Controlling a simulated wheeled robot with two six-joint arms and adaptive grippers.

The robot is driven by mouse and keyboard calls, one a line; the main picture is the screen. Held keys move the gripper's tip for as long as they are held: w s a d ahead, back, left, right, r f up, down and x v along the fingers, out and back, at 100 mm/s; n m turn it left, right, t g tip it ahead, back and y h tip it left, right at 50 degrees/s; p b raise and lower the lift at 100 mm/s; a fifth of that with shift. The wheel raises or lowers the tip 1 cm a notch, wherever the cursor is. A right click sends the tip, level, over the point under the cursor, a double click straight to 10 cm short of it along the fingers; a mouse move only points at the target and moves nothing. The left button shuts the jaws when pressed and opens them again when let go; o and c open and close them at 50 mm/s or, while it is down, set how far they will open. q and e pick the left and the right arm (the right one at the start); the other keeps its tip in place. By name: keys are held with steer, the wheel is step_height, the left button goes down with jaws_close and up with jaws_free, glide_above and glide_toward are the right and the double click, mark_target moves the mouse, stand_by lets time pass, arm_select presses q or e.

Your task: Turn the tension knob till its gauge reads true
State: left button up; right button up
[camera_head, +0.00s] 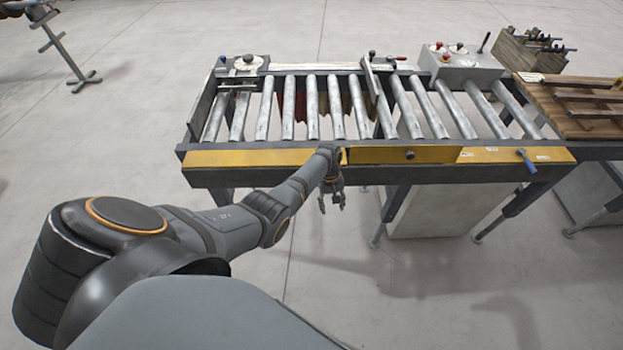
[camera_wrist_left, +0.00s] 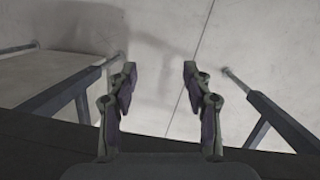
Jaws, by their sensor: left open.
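My left gripper (camera_head: 332,204) hangs in front of the yellow front rail, below its top edge, pointing down. In the left wrist view the two fingers (camera_wrist_left: 160,80) are apart, with only floor between the tips. A white round dial (camera_head: 238,64) with a black knob (camera_head: 248,58) sits at the back left of the roller conveyor, well away from the gripper. A small dark knob (camera_head: 410,154) is on the front rail, right of the gripper. I cannot tell which knob is the tension knob, nor read the dial. My right gripper is not in view.
The roller conveyor (camera_head: 313,108) spans the middle. A control box (camera_head: 461,67) with red knobs stands at its back right. A blue-handled lever (camera_head: 525,158) is on the front rail. A wooden board (camera_head: 572,125) lies right. The floor in front is clear.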

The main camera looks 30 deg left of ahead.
arm_select(q)
steer(key=s+a+f+m+y+b, duration=0.1)
steer(key=s+a+f, duration=0.1)
steer(key=s+f, duration=0.7)
step_height(320, 180, down, 4)
steer(key=shift+s+f+m+t, duration=0.2)
steer(key=shift+s+m+t, duration=0.1)
steer(key=shift+m, duration=0.1)
steer(key=s+a+f+m+b, duration=0.1)
steer(key=s+f+m+b, duration=0.1)
steer(key=s+f, duration=0.5)
steer(key=s+a+f+m+t+y+b, duration=0.1)
steer(key=s+f+b, duration=0.3)
steer(key=s+f, duration=0.4)
steer(key=s+a+f+m+y+b, duration=0.1)
steer(key=s+f+m+b, duration=0.2)
steer(key=s, duration=1.5)
step_height(320, 180, down, 5)
steer(key=shift+s+r+m+t, duration=0.1)
steer(key=shift+s+m+t, duration=0.1)
steer(key=shift+m+t, duration=0.25)
steer(key=shift+a, duration=0.1)
stand_by(1.0)
